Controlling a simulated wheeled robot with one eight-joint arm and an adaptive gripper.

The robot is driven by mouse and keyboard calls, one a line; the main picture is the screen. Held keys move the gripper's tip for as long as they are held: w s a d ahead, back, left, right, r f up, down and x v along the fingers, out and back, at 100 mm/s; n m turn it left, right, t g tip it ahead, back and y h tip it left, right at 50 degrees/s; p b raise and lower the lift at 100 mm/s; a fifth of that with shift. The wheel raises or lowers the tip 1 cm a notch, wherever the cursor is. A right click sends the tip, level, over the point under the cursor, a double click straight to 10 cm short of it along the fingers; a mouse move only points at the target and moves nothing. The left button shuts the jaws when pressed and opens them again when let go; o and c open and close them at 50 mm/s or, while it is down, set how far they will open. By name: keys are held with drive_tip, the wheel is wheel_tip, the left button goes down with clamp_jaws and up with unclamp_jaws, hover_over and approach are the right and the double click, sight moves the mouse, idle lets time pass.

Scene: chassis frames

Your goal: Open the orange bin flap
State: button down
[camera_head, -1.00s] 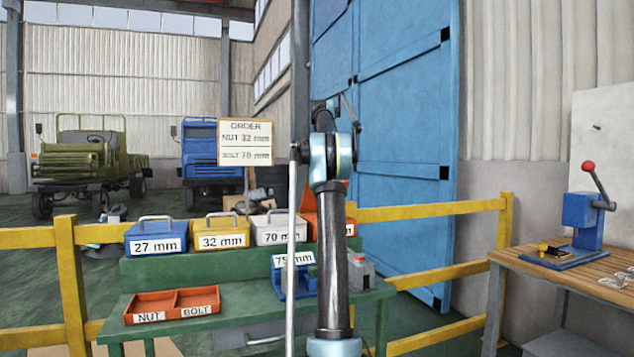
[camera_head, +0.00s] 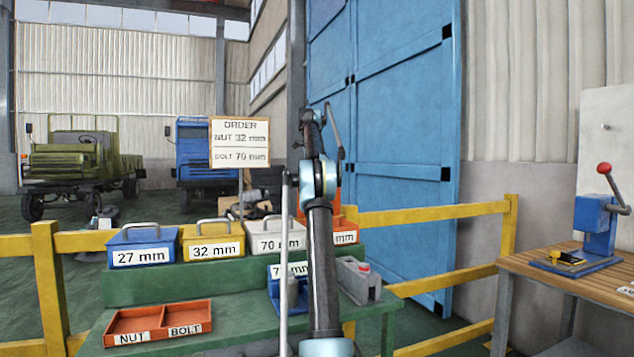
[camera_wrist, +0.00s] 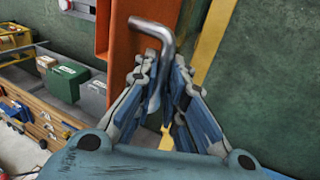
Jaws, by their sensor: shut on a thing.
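The orange bin (camera_head: 349,226) stands at the right end of the bin row, partly hidden behind my arm; its label shows only "mm". Its orange flap (camera_wrist: 133,62) appears as a steep panel in the wrist view, and orange also rises behind my arm in the head view. A bent grey bar handle (camera_wrist: 152,28) extends from the flap into my gripper (camera_wrist: 163,88). My blue-grey fingers are shut on this handle. In the head view my arm hides the fingers.
Blue (camera_head: 143,247), yellow (camera_head: 210,241) and white (camera_head: 277,237) bins stand left of the orange one. A divided tray (camera_head: 158,322) and a grey fixture (camera_head: 358,280) are on the green bench. Yellow railing (camera_head: 435,215) runs behind; a wooden workbench (camera_head: 560,280) stands right.

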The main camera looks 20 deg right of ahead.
drive_tip(key=shift+w+a, duration=0.1)
drive_tip(key=shift+a, duration=0.2)
drive_tip(key=c, duration=1.8)
unclamp_jaws()
drive_tip(key=shift+r, duration=0.1)
drive_tip(key=shift+o, duration=0.7)
drive_tip(key=shift+d, duration=0.1)
